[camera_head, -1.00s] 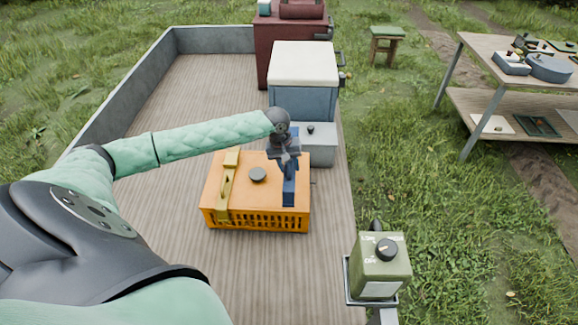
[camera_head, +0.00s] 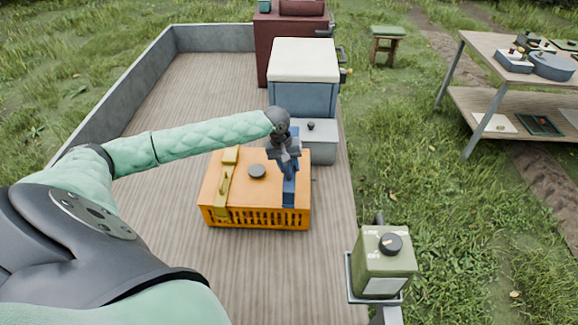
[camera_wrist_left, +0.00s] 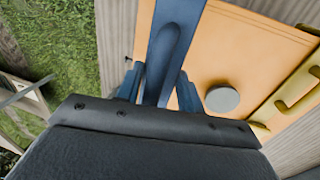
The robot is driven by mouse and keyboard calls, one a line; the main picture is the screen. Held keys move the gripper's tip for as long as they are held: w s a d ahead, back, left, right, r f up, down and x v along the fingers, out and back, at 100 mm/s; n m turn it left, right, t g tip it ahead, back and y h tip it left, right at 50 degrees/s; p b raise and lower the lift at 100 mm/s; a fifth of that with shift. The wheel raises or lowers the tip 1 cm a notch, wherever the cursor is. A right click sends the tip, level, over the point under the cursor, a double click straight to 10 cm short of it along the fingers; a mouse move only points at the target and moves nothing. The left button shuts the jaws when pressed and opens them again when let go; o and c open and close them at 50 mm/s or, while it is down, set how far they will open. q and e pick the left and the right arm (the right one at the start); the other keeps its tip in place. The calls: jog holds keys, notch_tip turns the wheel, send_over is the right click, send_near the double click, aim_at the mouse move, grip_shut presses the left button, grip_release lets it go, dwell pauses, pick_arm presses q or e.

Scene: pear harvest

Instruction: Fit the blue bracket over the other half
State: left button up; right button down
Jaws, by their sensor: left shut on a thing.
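The blue bracket (camera_head: 289,191) lies along the right side of the orange crate's lid, reaching over its front edge. It also shows in the left wrist view (camera_wrist_left: 176,28), running up from between my fingers. My left gripper (camera_head: 286,166) comes down over the crate from above and is shut on the bracket. In the left wrist view the fingers (camera_wrist_left: 160,88) stand on both sides of it. The other half is a yellow bracket or strap (camera_head: 226,183) on the left of the lid, or is hidden; I cannot tell which. My right gripper is not in view.
The orange crate (camera_head: 257,219) with a grey round knob (camera_head: 257,171) stands on a wooden trailer bed. A grey box (camera_head: 320,145) and a blue cooler (camera_head: 303,97) stand behind it. A green switch box (camera_head: 383,262) is at the right edge. Bed left of the crate is clear.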

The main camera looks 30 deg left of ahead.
pick_arm(q)
jog(key=shift+f, duration=0.5)
jog(key=shift+a+x, duration=0.2)
jog(key=shift+x, duration=1)
jog(key=shift+s+f+b, duration=0.1)
jog(key=shift+f+b, duration=0.25)
jog(key=shift+f, duration=0.85)
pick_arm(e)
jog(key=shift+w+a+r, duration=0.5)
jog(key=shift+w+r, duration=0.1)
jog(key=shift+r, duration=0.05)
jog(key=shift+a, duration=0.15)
pick_arm(q)
jog(key=shift+d+p, duration=0.1)
jog(key=shift+p, duration=1.1)
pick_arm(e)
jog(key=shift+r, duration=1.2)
pick_arm(q)
jog(key=shift+a+x, duration=0.2)
jog(key=shift+x, duration=1.1)
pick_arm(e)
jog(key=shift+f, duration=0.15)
